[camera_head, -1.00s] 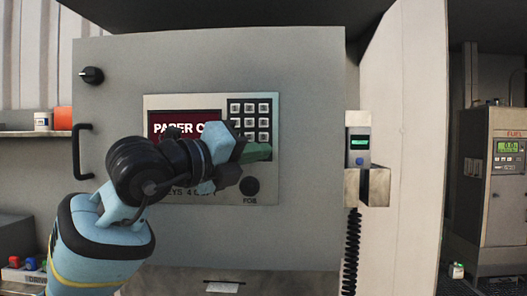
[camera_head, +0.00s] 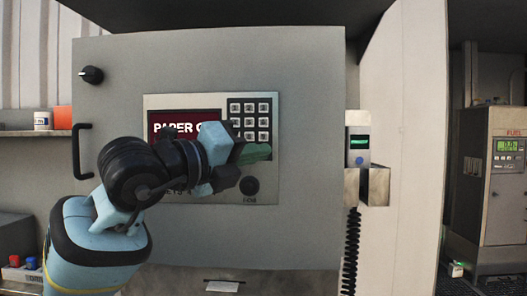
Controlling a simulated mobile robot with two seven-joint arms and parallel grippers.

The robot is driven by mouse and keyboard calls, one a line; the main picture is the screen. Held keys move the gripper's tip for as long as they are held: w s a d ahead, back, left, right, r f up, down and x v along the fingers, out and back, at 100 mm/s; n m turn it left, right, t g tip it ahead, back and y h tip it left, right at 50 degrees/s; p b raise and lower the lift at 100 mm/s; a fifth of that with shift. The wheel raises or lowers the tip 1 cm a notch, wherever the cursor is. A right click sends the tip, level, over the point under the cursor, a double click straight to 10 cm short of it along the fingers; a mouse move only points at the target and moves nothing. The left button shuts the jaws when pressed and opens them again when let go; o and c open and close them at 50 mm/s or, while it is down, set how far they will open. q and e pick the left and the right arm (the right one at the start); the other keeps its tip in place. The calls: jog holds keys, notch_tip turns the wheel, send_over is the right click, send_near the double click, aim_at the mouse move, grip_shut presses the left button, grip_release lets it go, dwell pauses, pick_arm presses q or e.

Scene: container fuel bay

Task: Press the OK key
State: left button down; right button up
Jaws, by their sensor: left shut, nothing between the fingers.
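A keypad panel (camera_head: 154,101) is set in the grey cabinet door, with a red display (camera_head: 160,121) reading "PAPER" and more text that my arm covers. Small pale keys (camera_head: 249,121) stand right of the display. Below them shows a wide green shape, which looks like the OK key (camera_head: 262,152); its left part is hidden and its label cannot be read. My left gripper (camera_head: 238,160) is shut and empty, in front of the panel, overlapping the green key's left side. I cannot tell whether it touches. My right gripper is not in view.
The grey cabinet door (camera_head: 310,90) has a black knob (camera_head: 91,75) and handle (camera_head: 83,151). A round black fob reader (camera_head: 249,186) sits below the keys. A card device (camera_head: 359,145) with a coiled cord (camera_head: 351,250) is to the right. A fuel pump (camera_head: 505,165) stands far right.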

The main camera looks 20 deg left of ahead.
pick_arm(q)
jog(key=shift+s+d+p, duration=0.1)
jog(key=shift+s+d, duration=0.15)
jog(key=shift+s, duration=0.55)
jog(key=shift+s+d+p, duration=0.1)
jog(key=shift+s+d, duration=0.1)
jog(key=shift+s, duration=0.65)
jog(key=shift+s+d+p, duration=0.1)
jog(key=shift+s+d, duration=0.15)
jog(key=shift+s, duration=0.55)
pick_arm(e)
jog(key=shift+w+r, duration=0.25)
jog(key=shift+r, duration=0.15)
pick_arm(q)
jog(key=s+d+p, duration=0.1)
jog(key=s+d, duration=0.1)
jog(key=s, duration=0.4)
jog(key=shift+s+p, duration=0.3)
jog(key=shift+s, duration=0.05)
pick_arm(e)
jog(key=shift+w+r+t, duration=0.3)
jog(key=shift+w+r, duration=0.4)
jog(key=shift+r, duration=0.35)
